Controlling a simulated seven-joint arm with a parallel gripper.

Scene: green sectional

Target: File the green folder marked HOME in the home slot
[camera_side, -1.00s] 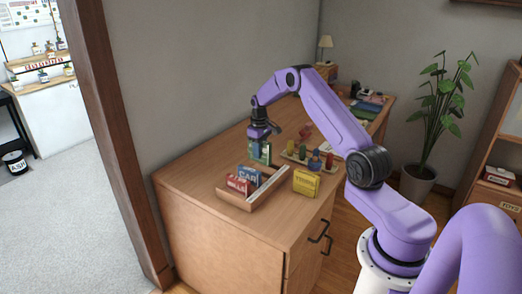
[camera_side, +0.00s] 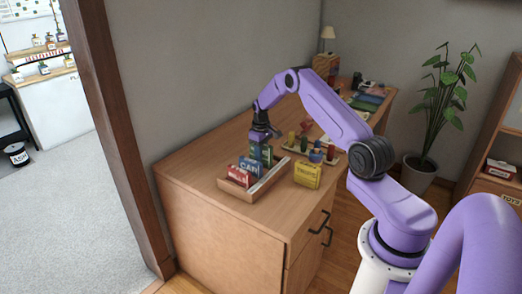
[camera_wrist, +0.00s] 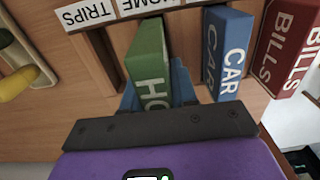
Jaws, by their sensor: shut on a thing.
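The green folder (camera_wrist: 149,60) is held upright between the blue fingers of my gripper (camera_wrist: 158,92); in the wrist view only "HO" of its marking shows. In the side view my gripper (camera_side: 262,138) is at the far end of the wooden sorter (camera_side: 236,190), with the green folder (camera_side: 266,154) below it. In the wrist view the folder lines up roughly with the HOME label (camera_wrist: 84,25) on the sorter, beside the blue CAR folder. Whether its lower edge is inside the slot or just above it, I cannot tell.
The blue CAR folder (camera_wrist: 228,55) and red BILLS folder (camera_wrist: 285,48) stand in neighbouring slots. The slot by the TRIPS label (camera_wrist: 85,15) looks empty.

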